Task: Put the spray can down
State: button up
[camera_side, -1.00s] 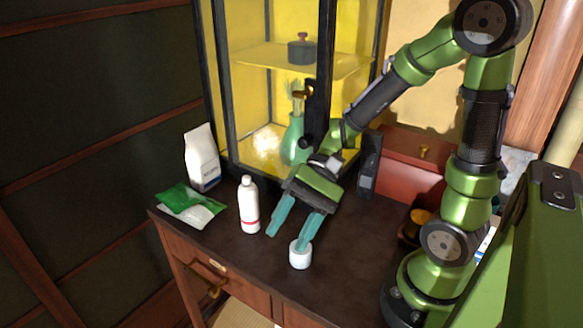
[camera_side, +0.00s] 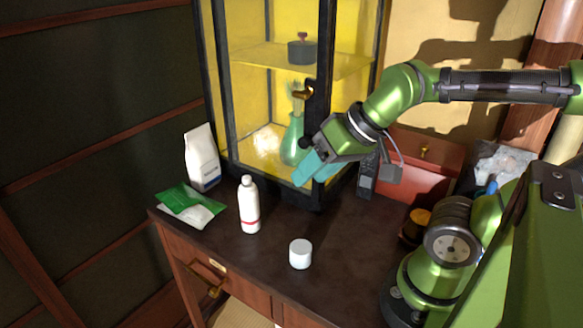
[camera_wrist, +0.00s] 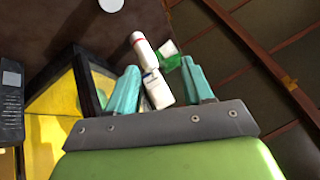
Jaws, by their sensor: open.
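The spray can (camera_side: 249,206), white with a red band, stands upright on the dark desktop (camera_side: 262,275), left of centre. It also shows in the wrist view (camera_wrist: 145,52), beyond my fingers. My gripper (camera_side: 306,176) has teal fingers and is raised in front of the glass cabinet, to the right of the can and apart from it. In the wrist view my gripper (camera_wrist: 161,74) has its fingers spread wide with nothing held between them.
A small white jar (camera_side: 301,254) stands in front of the can. The cabinet (camera_side: 228,80) and a dark phone-like handset (camera_side: 368,176) are behind. The front desktop is mostly clear.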

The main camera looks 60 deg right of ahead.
jog(key=a+f+n+g, duration=0.4)
jog(key=f, duration=0.4)
jog(key=n+t+h, duration=1)
jog(key=n+h, duration=0.5)
jog(key=n, duration=1.2)
send_near(247, 181)
jog(key=x, duration=0.7)
jog(key=shift+w+f, duration=0.1)
jog(key=shift+w, duration=0.1)
jog(key=shift+x, duration=2.75)
jog(key=shift+s+d, duration=0.1)
